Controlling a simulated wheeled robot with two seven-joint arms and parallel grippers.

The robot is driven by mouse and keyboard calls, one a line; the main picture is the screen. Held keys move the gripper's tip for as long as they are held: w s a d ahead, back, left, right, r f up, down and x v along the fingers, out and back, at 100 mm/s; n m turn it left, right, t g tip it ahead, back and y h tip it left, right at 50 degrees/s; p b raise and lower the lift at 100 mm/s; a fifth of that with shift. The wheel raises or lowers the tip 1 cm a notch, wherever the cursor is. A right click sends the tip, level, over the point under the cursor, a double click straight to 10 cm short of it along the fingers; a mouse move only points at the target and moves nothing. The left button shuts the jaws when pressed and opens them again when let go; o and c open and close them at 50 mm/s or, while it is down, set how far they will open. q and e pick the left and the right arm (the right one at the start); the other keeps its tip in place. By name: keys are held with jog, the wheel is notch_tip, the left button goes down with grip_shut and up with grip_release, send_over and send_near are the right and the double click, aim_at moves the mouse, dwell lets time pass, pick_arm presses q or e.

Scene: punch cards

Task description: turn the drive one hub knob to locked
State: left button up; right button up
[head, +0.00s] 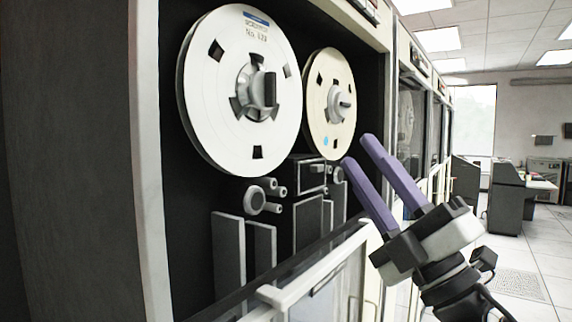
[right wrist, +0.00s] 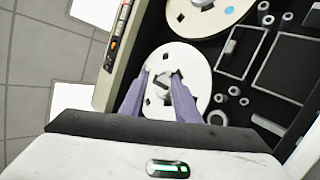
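The near tape drive (head: 228,195) has two reels. The white reel (head: 215,112) on the left has a hub knob (head: 265,90) with a grey bar that looks roughly upright. The cream reel (head: 318,118) on the right has a blue dot and a hub knob (head: 343,103) whose bar looks roughly level. I cannot read any locked mark. My right gripper (head: 359,152) is open and empty, below and right of the cream reel, apart from both knobs. In the right wrist view, its fingers (right wrist: 161,74) point towards the white reel (right wrist: 197,62), partly covering it. My left gripper is not in view.
A lowered glass door with a pale frame (head: 290,290) crosses the drive's lower front, near my right gripper. Tape guides and rollers (head: 256,200) sit below the reels. More cabinets (head: 412,110) run along the row. Open floor (head: 535,240) and desks lie at the right.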

jog(key=s+a+r+n+g+y, duration=0.4)
jog(key=a+r+n+g+y, duration=0.3)
jog(key=n+g, duration=0.7)
jog(key=n+t+h, duration=0.3)
jog(key=n+h, duration=0.5)
send_near(275, 86)
jog(key=p+x, duration=0.3)
jog(key=x, duration=0.4)
jog(key=shift+w+a+r, duration=0.1)
jog(key=shift+r, duration=0.05)
jog(key=shift+w+a, duration=0.25)
jog(key=shift+a, duration=0.05)
jog(key=shift+c, duration=0.4)
grip_shut()
